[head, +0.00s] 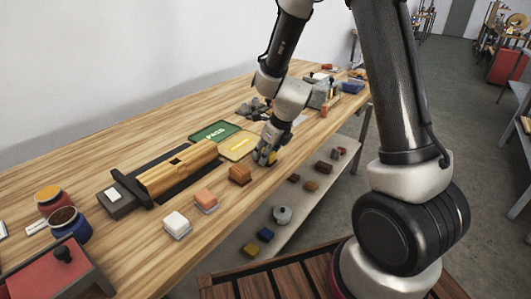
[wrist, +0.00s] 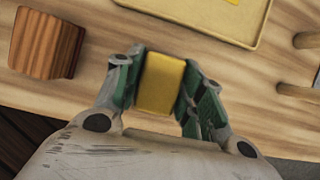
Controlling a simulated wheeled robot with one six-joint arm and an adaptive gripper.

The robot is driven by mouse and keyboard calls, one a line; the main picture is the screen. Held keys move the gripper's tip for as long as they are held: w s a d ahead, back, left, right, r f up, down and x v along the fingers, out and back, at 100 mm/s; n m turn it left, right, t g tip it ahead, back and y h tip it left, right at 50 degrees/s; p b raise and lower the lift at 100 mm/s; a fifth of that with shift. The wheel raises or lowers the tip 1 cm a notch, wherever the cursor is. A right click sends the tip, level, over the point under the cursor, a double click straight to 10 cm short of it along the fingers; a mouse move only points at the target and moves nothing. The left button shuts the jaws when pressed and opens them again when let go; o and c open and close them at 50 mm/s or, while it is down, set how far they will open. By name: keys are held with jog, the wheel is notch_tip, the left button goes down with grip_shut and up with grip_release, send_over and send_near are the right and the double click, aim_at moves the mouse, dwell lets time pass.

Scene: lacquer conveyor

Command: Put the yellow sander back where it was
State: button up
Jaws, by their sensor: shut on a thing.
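My gripper (head: 264,158) is low over the bench, close to its front edge and right of the brown wooden block (head: 240,174). In the wrist view its two green-padded fingers are closed on the sides of the yellow sander (wrist: 160,84). The sander shows a plain yellow top; its underside is hidden, so I cannot tell whether it touches the bench. In the head view the fingers mostly cover it. A yellow tray (head: 239,147) lies just behind and left of my gripper; its rim also shows at the top of the wrist view (wrist: 190,32).
A green tray marked PADS (head: 214,132) lies behind. An orange-topped block (head: 206,200) and a white-topped block (head: 176,225) stand along the front edge. A wooden piece on a dark fixture (head: 178,168) lies left. A lower shelf (head: 300,213) holds several blocks.

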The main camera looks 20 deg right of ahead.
jog(key=o, duration=1)
jog(key=shift+o, duration=0.2)
jog(key=s+d+r+n, duration=0.4)
jog(key=s+r+n, duration=0.2)
jog(key=r, duration=0.4)
jog(key=s+d+r+n, duration=0.4)
jog(key=s+r+n, duration=0.25)
jog(key=r, duration=0.35)
jog(key=s+d+r+n+h, duration=0.1)
jog(key=s+d+r+n, duration=0.1)
jog(key=s+n, duration=0.5)
jog(key=s+d+r+n+h, duration=0.1)
jog(key=s+d+r+n, duration=0.1)
jog(key=s+d+n, duration=0.3)
jog(key=s+n, duration=0.2)
jog(key=n, duration=0.2)
jog(key=shift+r+h, duration=0.2)
jog(key=shift+h, duration=0.2)
jog(key=shift+s, duration=0.1)
